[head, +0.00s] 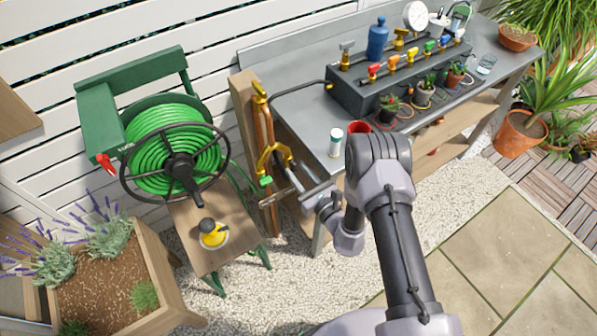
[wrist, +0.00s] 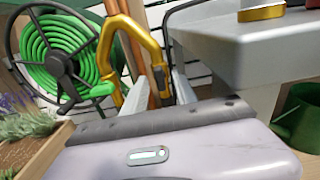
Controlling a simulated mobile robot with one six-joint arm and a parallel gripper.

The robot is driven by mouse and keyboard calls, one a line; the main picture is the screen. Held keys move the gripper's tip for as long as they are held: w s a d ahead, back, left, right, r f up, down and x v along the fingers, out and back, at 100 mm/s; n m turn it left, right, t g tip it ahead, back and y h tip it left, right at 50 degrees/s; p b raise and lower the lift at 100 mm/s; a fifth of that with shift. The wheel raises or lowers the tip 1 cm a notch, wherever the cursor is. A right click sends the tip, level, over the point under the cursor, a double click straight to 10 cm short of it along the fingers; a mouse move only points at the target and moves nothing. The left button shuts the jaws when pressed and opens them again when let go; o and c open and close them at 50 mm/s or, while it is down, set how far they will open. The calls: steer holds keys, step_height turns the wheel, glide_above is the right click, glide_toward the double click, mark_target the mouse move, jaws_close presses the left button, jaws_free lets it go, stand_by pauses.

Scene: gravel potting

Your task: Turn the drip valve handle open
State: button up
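A yellow two-legged splitter (head: 272,157) hangs on the copper pipe (head: 267,125) at the wooden post; it also shows in the wrist view (wrist: 131,28). A green lever (head: 265,181) is at its left leg's lower end, also in the wrist view (wrist: 102,89). My gripper (head: 290,183) is at the lower end of the right leg. In the wrist view its pale fingers (wrist: 168,75) stand apart, with the right leg seen behind and between them. Any handle on that leg is hidden, and contact is unclear. Which handle is the drip valve's I cannot tell.
The grey bench (head: 300,110) is close to the right, with a valve manifold (head: 350,95) on top. A hose reel (head: 180,155) and a stool (head: 205,260) with a yellow-and-black item (head: 211,233) stand left. The gravel in front is clear.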

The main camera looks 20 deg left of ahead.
steer(key=p+v, duration=0.5)
steer(key=v, duration=1.2)
steer(key=shift+s, duration=0.25)
steer(key=shift+d, duration=0.1)
steer(key=s+a+r+n+g+y, duration=0.1)
steer(key=a+r+n+g+y, duration=0.15)
steer(key=r+n+g, duration=0.65)
steer(key=s+a+r+n+g+y, duration=0.1)
steer(key=a+r+n+g+y, duration=0.2)
steer(key=r, duration=1.1)
steer(key=s+d+r+n+g+h, duration=0.2)
steer(key=s+r+n+g+h, duration=0.2)
steer(key=s+r+n+h, duration=0.35)
steer(key=s+d+r+n+t+h, duration=0.1)
steer(key=d+r+t+h, duration=0.3)
steer(key=d, duration=0.4)
steer(key=s+d+r+n+t+h, duration=0.1)
steer(key=d+r+t+h, duration=0.3)
steer(key=d, duration=0.4)
steer(key=shift+s+r+t+h, duration=0.3)
steer(key=shift+s+t+h, duration=0.4)
steer(key=shift+t+h, duration=0.3)
